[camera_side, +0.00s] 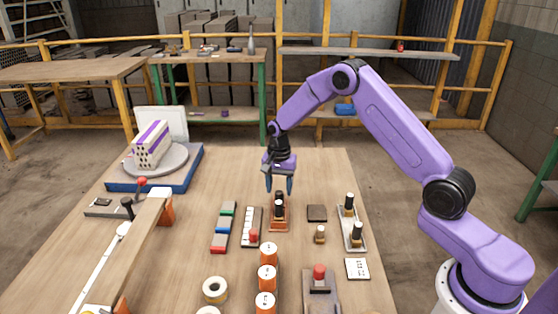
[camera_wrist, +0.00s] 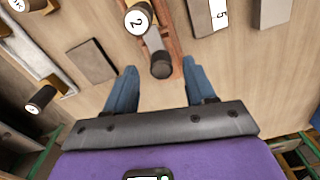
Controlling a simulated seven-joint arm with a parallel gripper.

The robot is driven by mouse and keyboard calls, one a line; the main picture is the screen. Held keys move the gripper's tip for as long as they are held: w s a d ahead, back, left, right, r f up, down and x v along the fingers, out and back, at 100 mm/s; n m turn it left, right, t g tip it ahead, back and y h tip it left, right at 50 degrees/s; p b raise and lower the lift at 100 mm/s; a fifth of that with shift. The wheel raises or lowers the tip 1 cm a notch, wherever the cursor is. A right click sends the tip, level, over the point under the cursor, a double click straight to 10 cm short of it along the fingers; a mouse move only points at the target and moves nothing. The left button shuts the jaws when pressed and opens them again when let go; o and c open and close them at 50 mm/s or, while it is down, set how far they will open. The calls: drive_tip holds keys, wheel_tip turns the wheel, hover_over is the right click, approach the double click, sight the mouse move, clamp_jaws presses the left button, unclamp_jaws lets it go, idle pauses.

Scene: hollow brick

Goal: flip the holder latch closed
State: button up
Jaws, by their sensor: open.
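A copper-brown holder (camera_side: 278,226) stands on the table below my gripper (camera_side: 279,190). In the wrist view it shows as two brown rails (camera_wrist: 172,28) with a grey bar (camera_wrist: 153,42) between them. The bar ends in a dark round knob (camera_wrist: 161,69), which appears to be the latch. A black cylinder with a white "2" label (camera_wrist: 138,19) sits by the bar's far end. My gripper (camera_wrist: 159,66) is open and empty, its two blue fingers apart on either side of the knob in the picture. I cannot tell the finger height above it or the latch's exact angle.
Black cylinders stand on a pale rack (camera_side: 352,235) to the right, near a dark flat block (camera_side: 317,213). Left are coloured blocks (camera_side: 223,228) and a white strip (camera_side: 251,227). Orange cylinders (camera_side: 267,278) stand in front. A brick (camera_side: 151,145) sits on a turntable at back left.

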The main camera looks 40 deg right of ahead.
sight(279, 193)
wheel_tip(279, 193, up, 16)
idle(0.4)
drive_tip(key=s+a+r+n, duration=0.2)
drive_tip(key=s+a+n, duration=0.4)
drive_tip(key=s, duration=0.4)
drive_tip(key=s+a+r+n, duration=0.1)
drive_tip(key=s+a+n, duration=0.5)
drive_tip(key=s, duration=0.3)
drive_tip(key=s+d+f+n, duration=0.1)
drive_tip(key=s+d+n, duration=0.1)
drive_tip(key=s+n, duration=0.4)
drive_tip(key=s+d+f+n, duration=0.1)
drive_tip(key=s+n, duration=0.4)
drive_tip(key=s, duration=1.1)
drive_tip(key=shift+d+n, duration=0.4)
